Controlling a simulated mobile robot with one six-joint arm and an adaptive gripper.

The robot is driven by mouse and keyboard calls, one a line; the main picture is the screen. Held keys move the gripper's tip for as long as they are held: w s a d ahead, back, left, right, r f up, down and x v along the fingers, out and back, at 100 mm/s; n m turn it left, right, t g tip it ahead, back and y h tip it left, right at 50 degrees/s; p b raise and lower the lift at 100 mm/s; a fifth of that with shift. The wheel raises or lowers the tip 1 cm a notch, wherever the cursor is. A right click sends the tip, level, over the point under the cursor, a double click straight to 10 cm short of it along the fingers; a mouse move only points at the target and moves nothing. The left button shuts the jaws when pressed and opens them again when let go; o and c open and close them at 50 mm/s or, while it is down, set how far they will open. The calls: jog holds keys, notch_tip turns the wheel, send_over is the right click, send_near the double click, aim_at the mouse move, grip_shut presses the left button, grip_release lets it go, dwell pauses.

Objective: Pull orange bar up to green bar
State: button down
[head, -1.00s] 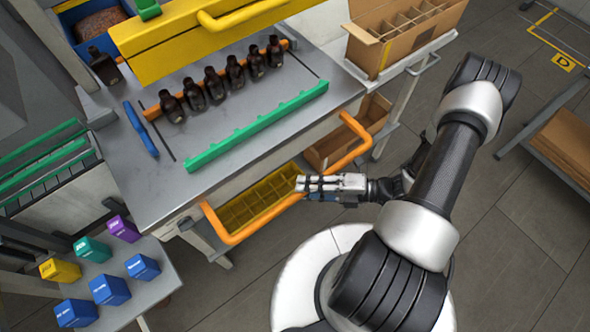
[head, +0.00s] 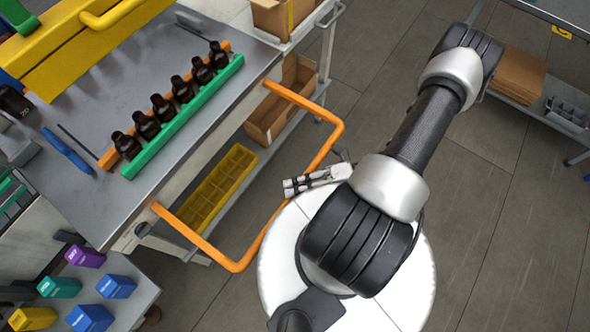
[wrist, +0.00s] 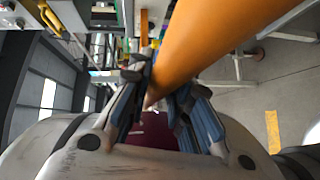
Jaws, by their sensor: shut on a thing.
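The orange bar (head: 107,160) lies on the grey table behind a row of several amber bottles (head: 162,107). The green bar (head: 190,112) runs along the front of the same row, close against the bottles. The bottles stand upright between the two bars and hide most of the orange bar. A large orange U-shaped handle (head: 235,266) sticks out from the table's front. My gripper (head: 292,187) is shut on the handle's outer rail. In the wrist view the orange tube (wrist: 207,42) passes between the fingers, which partly hide it.
A yellow divided tray (head: 222,188) and a cardboard box (head: 285,100) sit below the table's front edge. A blue bar (head: 66,150) lies at the table's left. Coloured boxes (head: 117,286) stand at lower left. Open floor (head: 480,240) lies to the right.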

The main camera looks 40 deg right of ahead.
jog(key=c, duration=1.4)
grip_release()
jog(key=shift+c, duration=0.2)
jog(key=shift+d, duration=0.1)
jog(key=v, duration=1.2)
